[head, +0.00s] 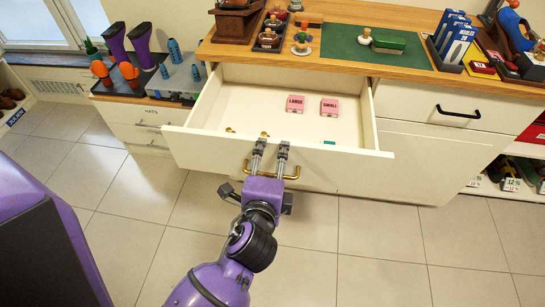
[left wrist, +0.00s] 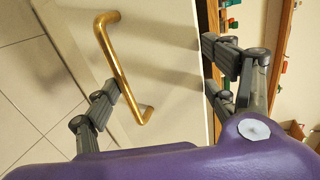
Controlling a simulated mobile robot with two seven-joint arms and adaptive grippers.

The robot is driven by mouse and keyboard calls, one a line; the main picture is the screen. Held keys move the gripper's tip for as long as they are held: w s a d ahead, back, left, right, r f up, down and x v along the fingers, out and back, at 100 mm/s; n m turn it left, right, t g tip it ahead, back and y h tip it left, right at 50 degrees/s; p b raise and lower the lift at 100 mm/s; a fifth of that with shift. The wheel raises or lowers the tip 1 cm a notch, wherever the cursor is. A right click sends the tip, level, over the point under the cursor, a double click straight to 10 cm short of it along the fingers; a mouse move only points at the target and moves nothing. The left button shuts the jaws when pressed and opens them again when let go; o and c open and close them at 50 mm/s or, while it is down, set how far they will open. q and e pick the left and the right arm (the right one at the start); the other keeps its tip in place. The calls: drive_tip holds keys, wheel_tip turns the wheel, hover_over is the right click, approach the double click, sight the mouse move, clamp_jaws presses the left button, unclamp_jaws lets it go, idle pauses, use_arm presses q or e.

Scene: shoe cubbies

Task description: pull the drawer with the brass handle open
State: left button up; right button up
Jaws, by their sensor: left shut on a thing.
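The drawer (head: 355,157) with the brass handle stands well open in the head view, its white inside showing. The brass handle (head: 292,177) is on its front, partly covered by my gripper; the left wrist view shows the handle (left wrist: 119,70) as a gold bar. My left gripper (head: 270,147) is shut on the drawer at its front. Grey fingers reach the front's top edge, and another finger lies beside the handle in the left wrist view. The exact contact with the handle is unclear. My right gripper is not in view.
Pink boxes (head: 296,104) and small knobs lie in the drawer. The wooden counter (head: 345,14) above holds a green mat (head: 345,43), stamps and blue boxes. A closed drawer with a black handle (head: 458,112) is on the right. The tiled floor (head: 360,250) in front is clear.

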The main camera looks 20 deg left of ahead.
use_arm(q)
wheel_tip(320, 180, up, 2)
drive_tip(key=shift+s+d+r, duration=0.1)
drive_tip(key=shift+d+r, duration=0.05)
drive_tip(key=shift+v, duration=1)
drive_tip(key=c, duration=1)
drive_tip(key=shift+s+d+r+p, duration=0.1)
drive_tip(key=shift+s+d+p, duration=0.2)
drive_tip(key=shift+s, duration=0.95)
drive_tip(key=shift+s+d+p, duration=0.1)
drive_tip(key=shift+s+d, duration=0.25)
drive_tip(key=shift+s, duration=0.95)
